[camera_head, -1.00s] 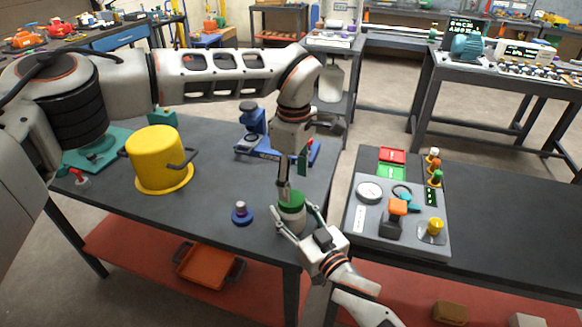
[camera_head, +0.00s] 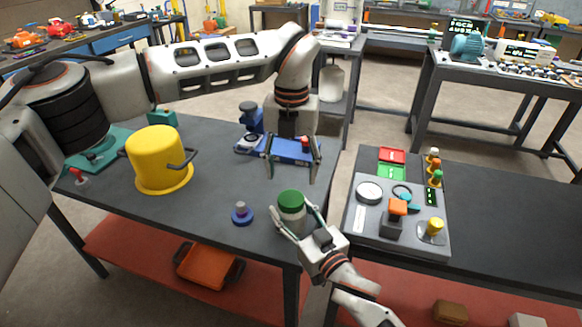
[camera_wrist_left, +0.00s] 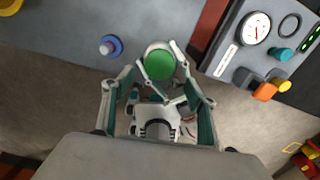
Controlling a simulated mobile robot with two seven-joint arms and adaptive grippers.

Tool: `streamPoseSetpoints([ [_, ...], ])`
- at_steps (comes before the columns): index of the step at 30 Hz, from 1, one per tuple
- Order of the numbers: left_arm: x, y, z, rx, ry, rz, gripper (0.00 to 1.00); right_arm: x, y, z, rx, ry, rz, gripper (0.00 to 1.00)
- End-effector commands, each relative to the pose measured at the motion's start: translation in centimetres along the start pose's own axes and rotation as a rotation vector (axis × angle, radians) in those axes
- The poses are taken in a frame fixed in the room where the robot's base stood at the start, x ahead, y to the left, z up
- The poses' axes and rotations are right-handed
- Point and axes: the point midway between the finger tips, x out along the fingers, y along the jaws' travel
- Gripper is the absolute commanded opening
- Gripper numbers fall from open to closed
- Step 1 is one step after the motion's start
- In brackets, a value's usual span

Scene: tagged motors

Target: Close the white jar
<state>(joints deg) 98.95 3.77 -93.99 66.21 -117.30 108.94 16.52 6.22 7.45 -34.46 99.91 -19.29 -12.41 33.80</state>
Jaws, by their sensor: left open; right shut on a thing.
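The white jar (camera_head: 292,215) stands upright near the front edge of the dark table. The green lid (camera_head: 290,198) sits on top of it and looks level; the lid also shows from above in the left wrist view (camera_wrist_left: 160,65). My right gripper (camera_head: 291,211) is shut on the jar's body from the front, one finger on each side. My left gripper (camera_head: 292,176) is open and empty, fingers pointing down, above and behind the lid and apart from it. Whether the lid is screwed tight cannot be seen.
A blue and purple knob-like piece (camera_head: 241,214) stands left of the jar. A yellow pot (camera_head: 158,160) is farther left. A blue device (camera_head: 290,150) lies behind my left gripper. A grey control panel (camera_head: 360,222) with buttons is on the right, across a gap.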

Motion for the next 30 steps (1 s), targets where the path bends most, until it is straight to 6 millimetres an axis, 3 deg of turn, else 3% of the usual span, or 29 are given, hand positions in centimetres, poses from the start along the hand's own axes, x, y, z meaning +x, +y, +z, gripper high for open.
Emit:
streamPoseSetpoints([
  [8, -0.4, 0.1, -0.1, -0.245, 0.004, -0.001, 0.57, 0.0, 0.0, 0.0, 0.0, -0.001, 0.0, 0.0],
  [20, -0.4, 0.1, -0.1, -0.266, 0.004, -0.001, 0.57, 0.0, 0.0, 0.0, 0.0, 0.0, 0.0, 0.0],
  [25, 0.6, 0.1, -0.1, -0.265, 0.006, -0.002, 0.57, 0.0, 0.0, 0.0, 0.0, 0.0, 0.0, 0.0],
  [30, 3.1, 0.1, -0.2, -0.264, 0.008, -0.002, 0.57, 0.0, 0.0, 0.0, 0.0, 0.0, 0.0, 0.0],
])
